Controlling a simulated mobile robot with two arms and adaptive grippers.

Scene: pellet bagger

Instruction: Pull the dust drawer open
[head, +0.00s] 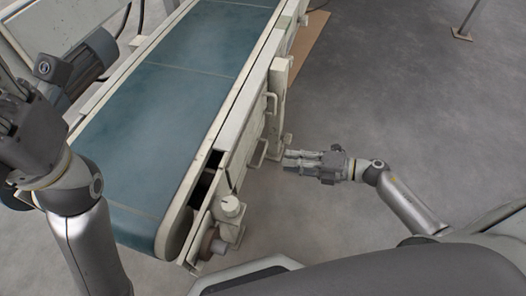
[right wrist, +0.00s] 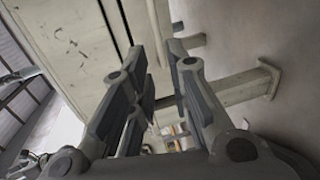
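I cannot tell for certain which belongs to the dust drawer; no drawer visibly stands out. My right gripper (head: 287,158) is just right of the lower handle, pointing left at the frame, with a small gap. In the right wrist view its two fingers (right wrist: 156,75) are apart with nothing held between them, and a cream panel (right wrist: 75,45) lies ahead. My left gripper (head: 22,115) is at the left edge, partly cut off, its fingers unclear.
The teal conveyor belt (head: 180,105) runs between my arms and is empty. A grey motor (head: 80,65) sits on its left side. A roller and knob (head: 229,207) are at the front end.

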